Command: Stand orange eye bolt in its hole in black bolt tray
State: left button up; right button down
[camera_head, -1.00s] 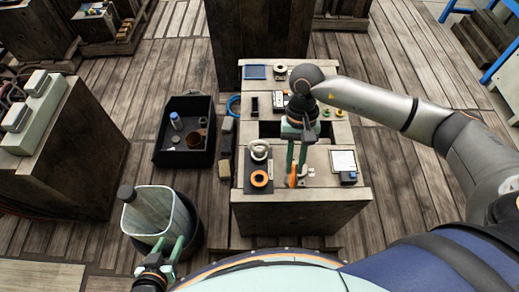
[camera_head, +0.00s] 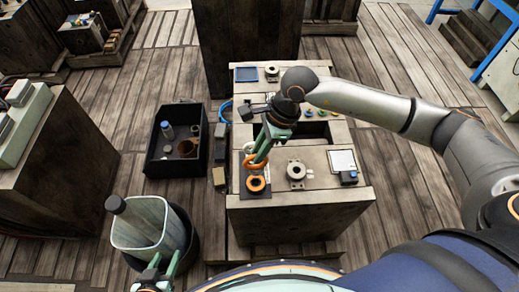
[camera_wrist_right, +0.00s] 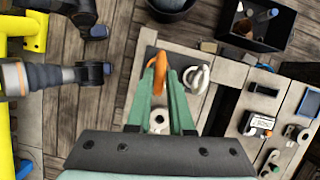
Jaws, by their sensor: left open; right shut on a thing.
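I cannot tell whether the bolt touches the tray. A white eye bolt (camera_wrist_right: 196,78) stands close beside the held one. My left gripper (camera_head: 166,264) is open and empty at lower left.
A grey flanged round part (camera_head: 296,171) sits right of the tray on the bench (camera_head: 320,178). A white card (camera_head: 343,161) and a small dark-blue box (camera_head: 348,177) lie further right. A black crate (camera_head: 160,172) and a tall bin (camera_head: 150,220) stand on the floor at left.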

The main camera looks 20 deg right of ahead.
aim_at(258, 168)
jog(key=shift+f+b, duration=1.2)
jog(key=shift+f, duration=1.05)
pick_arm(q)
jog(key=shift+w+d+f+h, duration=0.3)
jog(key=shift+w+d+f, duration=0.3)
jog(key=shift+d, duration=0.15)
jog(key=shift+r, duration=0.1)
jog(key=shift+s+f, duration=0.2)
jog(key=shift+f, duration=0.2)
pick_arm(e)
jog(key=shift+a+r, duration=0.1)
jog(key=shift+a, duration=0.05)
pick_arm(q)
jog(key=shift+f+b, duration=0.6)
jog(key=shift+b, duration=0.3)
pick_arm(e)
jog(key=shift+f, duration=0.6)
pick_arm(q)
jog(key=shift+f+b, duration=0.45)
pick_arm(e)
jog(key=shift+f, duration=0.4)
